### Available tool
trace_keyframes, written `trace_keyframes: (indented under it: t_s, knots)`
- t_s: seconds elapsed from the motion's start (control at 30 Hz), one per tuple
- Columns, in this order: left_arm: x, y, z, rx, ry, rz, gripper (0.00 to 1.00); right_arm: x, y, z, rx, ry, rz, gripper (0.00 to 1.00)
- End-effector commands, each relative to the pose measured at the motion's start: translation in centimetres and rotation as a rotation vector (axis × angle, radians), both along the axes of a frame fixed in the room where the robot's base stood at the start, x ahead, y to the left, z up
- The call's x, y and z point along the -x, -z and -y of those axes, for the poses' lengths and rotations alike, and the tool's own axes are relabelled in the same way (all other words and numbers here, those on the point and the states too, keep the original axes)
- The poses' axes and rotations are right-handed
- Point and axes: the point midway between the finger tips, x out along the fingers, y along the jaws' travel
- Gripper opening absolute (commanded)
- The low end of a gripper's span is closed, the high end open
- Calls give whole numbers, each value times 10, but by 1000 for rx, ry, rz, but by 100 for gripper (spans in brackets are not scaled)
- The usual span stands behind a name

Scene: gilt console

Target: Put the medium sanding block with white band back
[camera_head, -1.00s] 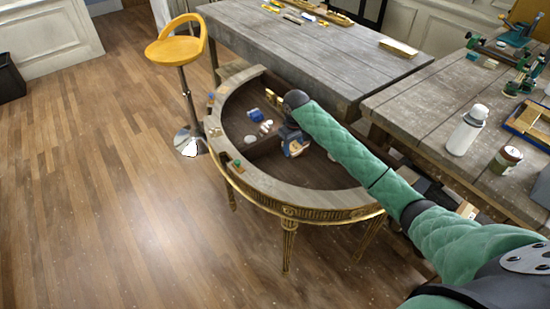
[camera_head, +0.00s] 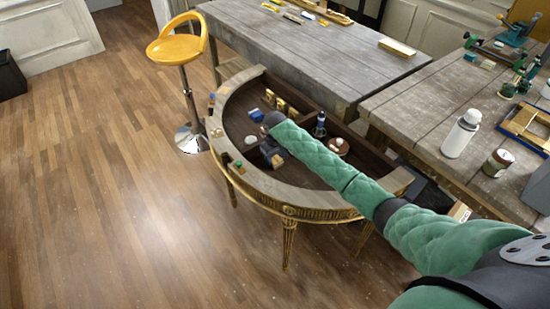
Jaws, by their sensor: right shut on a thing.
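The gilt console (camera_head: 285,193) is half-round, with a pale curved rim around a dark, divided interior. My right arm reaches in from the right, and my right gripper (camera_head: 273,157) points down inside the console near its front left rim. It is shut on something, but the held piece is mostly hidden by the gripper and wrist. I cannot make out a white band, so I cannot tell from the picture that it is the medium sanding block. My left gripper is not in view.
The console also holds a blue item (camera_head: 256,115), brass-coloured pieces (camera_head: 282,105), a dark bottle (camera_head: 319,128) and a round reddish-white item (camera_head: 338,146). Small items, including a green one (camera_head: 238,163), sit on the rim. A yellow stool (camera_head: 178,48) and grey workbenches (camera_head: 300,45) stand around it.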

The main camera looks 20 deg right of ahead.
Motion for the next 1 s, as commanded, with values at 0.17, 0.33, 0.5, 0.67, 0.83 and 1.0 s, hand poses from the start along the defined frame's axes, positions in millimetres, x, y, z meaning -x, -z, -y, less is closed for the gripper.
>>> trace_keyframes:
  t_s: [0.17,0.33,0.5,0.67,0.83,1.0]
  knots:
    - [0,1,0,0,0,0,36,0,1,0,0,0,0,24]
    - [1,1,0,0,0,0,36,0,3,0,0,0,0,24]
    - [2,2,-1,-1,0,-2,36,0,3,1,1,0,0,67]
    - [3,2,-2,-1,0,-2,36,0,3,1,1,0,0,67]
    - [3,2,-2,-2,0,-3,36,0,1,1,1,0,1,67]
    - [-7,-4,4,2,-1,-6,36,-1,-15,1,0,0,2,67]
